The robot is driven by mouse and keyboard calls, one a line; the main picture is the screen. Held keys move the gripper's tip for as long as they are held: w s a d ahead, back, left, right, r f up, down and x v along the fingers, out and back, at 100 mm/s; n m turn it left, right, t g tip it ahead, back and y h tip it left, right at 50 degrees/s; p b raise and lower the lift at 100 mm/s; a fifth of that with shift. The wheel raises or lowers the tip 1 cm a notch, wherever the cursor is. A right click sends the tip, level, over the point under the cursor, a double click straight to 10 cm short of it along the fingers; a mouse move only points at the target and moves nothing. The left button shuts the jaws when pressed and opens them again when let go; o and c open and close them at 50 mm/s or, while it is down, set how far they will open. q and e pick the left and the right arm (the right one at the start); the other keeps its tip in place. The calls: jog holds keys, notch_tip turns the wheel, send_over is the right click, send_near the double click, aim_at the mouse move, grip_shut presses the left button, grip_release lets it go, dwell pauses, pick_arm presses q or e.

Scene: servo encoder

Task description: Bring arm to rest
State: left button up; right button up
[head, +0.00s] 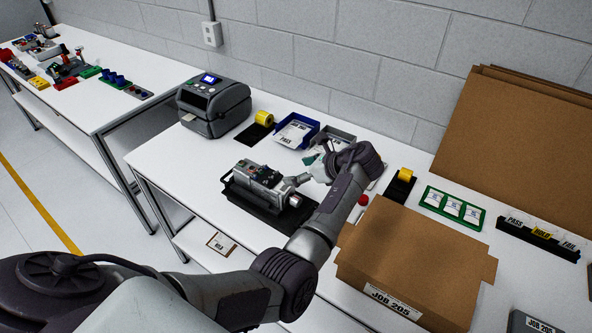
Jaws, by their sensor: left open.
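My left arm comes in from the bottom left and reaches over the white table (165,150). My left gripper (300,180) is at the right end of a grey metal servo unit (260,180), which sits in a black cradle (250,204). The gripper is open. It is small and partly hidden by my wrist, so I cannot tell whether its fingers touch the unit. My right gripper is not in view.
A label printer (213,105), a blue bin (309,122), a green tray (452,208) and a PASS/HOLD/FAIL rack (537,240) surround the work area. Flat cardboard (520,140) leans on the wall.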

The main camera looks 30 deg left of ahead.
pick_arm(q)
jog(key=shift+d+r, duration=0.2)
jog(key=shift+r, duration=0.15)
